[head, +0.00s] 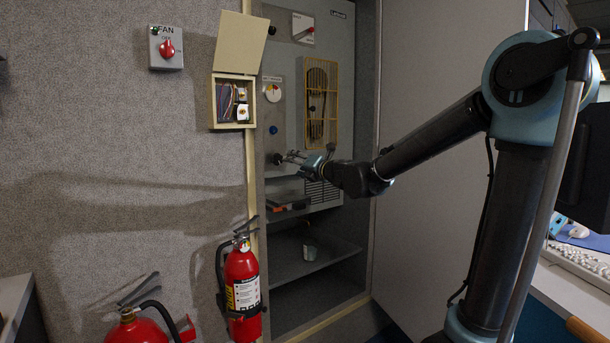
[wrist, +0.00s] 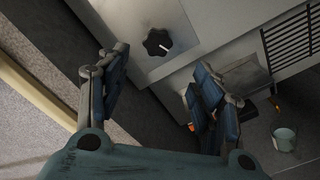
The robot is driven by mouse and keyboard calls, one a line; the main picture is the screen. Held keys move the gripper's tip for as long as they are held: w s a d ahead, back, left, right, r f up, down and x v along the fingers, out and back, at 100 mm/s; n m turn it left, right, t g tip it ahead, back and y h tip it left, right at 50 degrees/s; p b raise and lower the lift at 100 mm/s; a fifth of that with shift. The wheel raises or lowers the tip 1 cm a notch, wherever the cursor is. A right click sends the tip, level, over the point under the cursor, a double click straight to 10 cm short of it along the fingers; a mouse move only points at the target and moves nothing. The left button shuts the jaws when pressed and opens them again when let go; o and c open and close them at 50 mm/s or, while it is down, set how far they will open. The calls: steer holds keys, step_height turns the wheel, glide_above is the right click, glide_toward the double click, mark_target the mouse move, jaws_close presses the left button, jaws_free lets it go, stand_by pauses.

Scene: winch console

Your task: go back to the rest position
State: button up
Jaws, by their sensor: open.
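My gripper (head: 288,158) is in front of the lower part of the grey winch console panel (head: 335,95), with my arm reaching in from the right. It also shows in the wrist view (wrist: 158,65), its two blue-padded fingers spread wide with nothing between them. A black knob (wrist: 157,42) with a white pointer line sits on a light plate just beyond the fingertips, and no finger touches it there. In the head view the knob (head: 277,159) is at the left of the fingertips; the exact gap is hard to tell.
An open fuse box (head: 232,102) and a red fan switch (head: 167,48) are on the wall at left. A fire extinguisher (head: 242,285) stands below. Shelves under the panel hold a dark box (head: 288,200) and a small bucket (head: 310,250). A desk with a keyboard (head: 580,263) is at right.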

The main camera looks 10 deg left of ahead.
steer(key=s+d+f+n+g+h, duration=0.3)
steer(key=s+d+f+n, duration=0.8)
steer(key=d, duration=0.4)
steer(key=s+d+f+n+g+h, duration=0.3)
steer(key=s+d+f+n+h, duration=0.3)
steer(key=s+d+f+n, duration=0.5)
steer(key=s+d+f+n+g+h, duration=0.3)
steer(key=s+d+f+n, duration=0.8)
steer(key=d, duration=0.7)
steer(key=shift+s+d+f+n+g+h, duration=0.15)
steer(key=shift+s+d+n+g+h, duration=0.15)
steer(key=shift+s+n+h, duration=0.7)
steer(key=shift+w, duration=0.4)
steer(key=shift+w+f, duration=0.2)
steer(key=shift+w, duration=0.25)
